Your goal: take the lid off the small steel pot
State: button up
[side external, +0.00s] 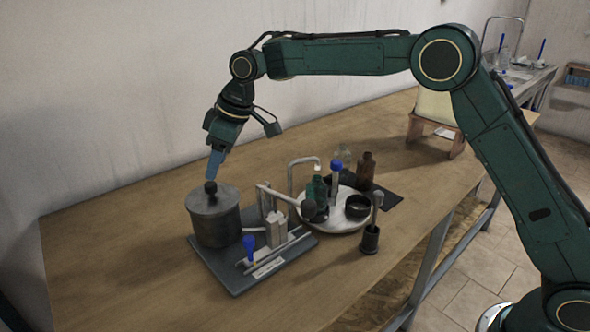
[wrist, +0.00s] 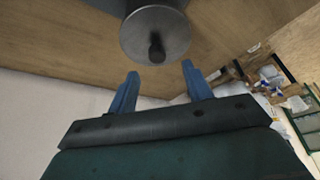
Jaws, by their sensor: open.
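The small steel pot (side external: 217,226) stands upright at the left end of a dark tray on the table. Its round grey lid (side external: 226,198) is on top, with a black knob (side external: 210,188) at the centre. My gripper (side external: 212,172) is just above the knob, pointing down and slightly tilted. In the wrist view my gripper (wrist: 160,75) is open, its two blue fingers apart with nothing between them. The lid (wrist: 172,28) and its knob (wrist: 157,48) show beyond the fingertips. In the side view the near finger hides whether the fingers reach the knob.
The dark tray (side external: 237,279) also holds a pale block (side external: 276,230) and a blue-topped item (side external: 249,246). A round white tray (side external: 343,220) with bottles and a black bowl (side external: 357,206) is to the right. The table front left is clear.

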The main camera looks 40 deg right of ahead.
aim_at(210, 183)
jog(key=shift+x, duration=0.9)
jog(key=shift+x, duration=2.55)
jog(key=shift+w+d, duration=0.15)
jog(key=c, duration=1.1)
